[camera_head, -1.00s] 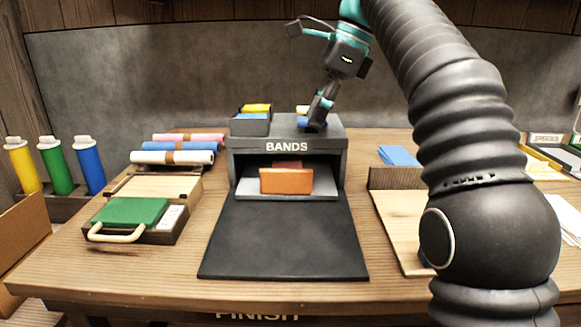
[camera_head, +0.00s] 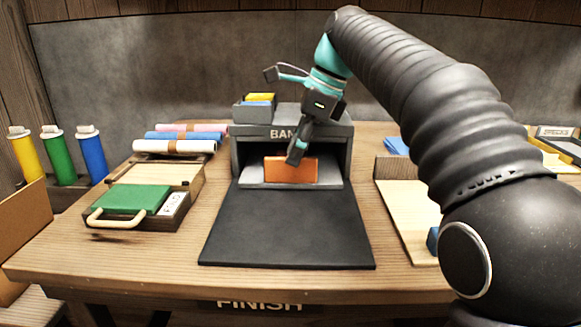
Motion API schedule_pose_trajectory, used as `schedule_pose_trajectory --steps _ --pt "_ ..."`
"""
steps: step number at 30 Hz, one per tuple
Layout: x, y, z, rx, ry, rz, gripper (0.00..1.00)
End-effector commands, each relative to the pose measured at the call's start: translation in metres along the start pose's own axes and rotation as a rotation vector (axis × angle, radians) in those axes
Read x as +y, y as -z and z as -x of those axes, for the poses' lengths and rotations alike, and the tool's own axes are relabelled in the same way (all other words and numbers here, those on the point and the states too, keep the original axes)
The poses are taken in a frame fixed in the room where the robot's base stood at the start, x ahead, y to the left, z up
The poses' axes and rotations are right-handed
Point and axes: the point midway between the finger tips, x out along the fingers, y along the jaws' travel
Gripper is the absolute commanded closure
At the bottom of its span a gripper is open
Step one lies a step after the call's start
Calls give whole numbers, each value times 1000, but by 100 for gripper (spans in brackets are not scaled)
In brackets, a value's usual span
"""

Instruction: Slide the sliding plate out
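The sliding plate is probably the light grey plate (camera_head: 258,185) at the mouth of the dark grey box marked BANDS (camera_head: 240,145). An orange block (camera_head: 277,172) stands upright on it. My gripper (camera_head: 297,158) points down in front of the box opening, at the upper right part of the orange block. I cannot tell whether it touches the block. Its fingers look close together, but their gap is too small to judge. The inside of the box behind the block is dark and partly hidden by my gripper.
A black mat (camera_head: 285,230) lies clear in front of the box. A green pad with a handle (camera_head: 135,199) is at left, with paper rolls (camera_head: 175,146) behind it. A small bin (camera_head: 252,112) sits on the box. A wooden board (camera_head: 405,215) lies at right.

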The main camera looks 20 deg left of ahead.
Motion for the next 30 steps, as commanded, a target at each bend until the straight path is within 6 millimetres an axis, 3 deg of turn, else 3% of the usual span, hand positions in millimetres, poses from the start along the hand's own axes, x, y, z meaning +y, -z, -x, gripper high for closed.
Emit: schedule_pose_trajectory --steps 6,17,18,22,23,30 --pt "0 0 -24 1 -1 1 61" --pt "0 0 -28 0 0 0 61" --pt "0 0 -28 0 0 0 64" --pt "0 0 -28 0 0 0 96" --pt "0 0 -28 0 0 0 100" --pt "0 0 -28 0 0 0 100"
